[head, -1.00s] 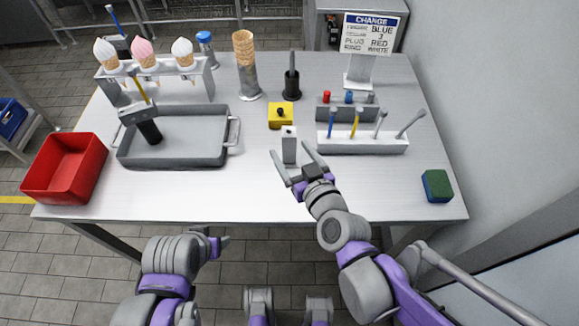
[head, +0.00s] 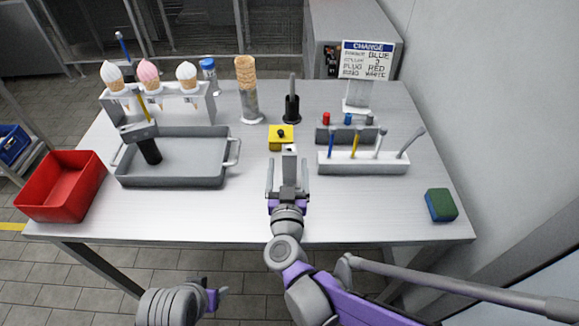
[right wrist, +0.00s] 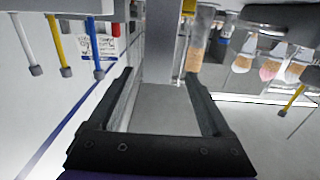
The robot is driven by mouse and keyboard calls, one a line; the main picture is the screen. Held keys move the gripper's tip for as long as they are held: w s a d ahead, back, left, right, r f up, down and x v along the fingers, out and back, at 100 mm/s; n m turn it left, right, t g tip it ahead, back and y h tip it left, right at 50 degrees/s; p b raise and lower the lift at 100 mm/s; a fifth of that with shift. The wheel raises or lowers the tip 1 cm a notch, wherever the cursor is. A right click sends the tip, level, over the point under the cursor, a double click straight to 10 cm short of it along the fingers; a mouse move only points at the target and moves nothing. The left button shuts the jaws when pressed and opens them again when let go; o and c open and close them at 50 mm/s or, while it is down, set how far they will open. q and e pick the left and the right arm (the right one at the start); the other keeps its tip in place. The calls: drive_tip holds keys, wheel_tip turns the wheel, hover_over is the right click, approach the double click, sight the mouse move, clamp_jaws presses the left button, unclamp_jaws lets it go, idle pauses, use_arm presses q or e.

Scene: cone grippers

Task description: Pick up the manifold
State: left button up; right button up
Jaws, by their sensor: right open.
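A grey upright block, which I take for the manifold (head: 289,168), stands on the metal table with a small dark spot near its top. My right gripper (head: 287,176) is open, with one finger on each side of the block. In the right wrist view the block's grey face (right wrist: 165,108) fills the space between the two open fingers (right wrist: 163,100). I cannot tell whether either finger touches it. My left gripper (head: 217,293) is low in the head view, off the table's front edge, and its jaws are unclear.
A yellow block (head: 281,138) with a black knob stands just behind the manifold. A white rack (head: 362,168) with coloured sticks is to the right, and a grey tray (head: 180,182) to the left. A red bin (head: 60,190) and a green-blue sponge (head: 441,205) lie farther out.

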sight(290, 159)
drive_tip(key=w, duration=0.5)
drive_tip(key=shift+d, duration=0.2)
drive_tip(key=shift+s, duration=0.1)
clamp_jaws()
drive_tip(key=shift+r, duration=0.1)
idle(0.9)
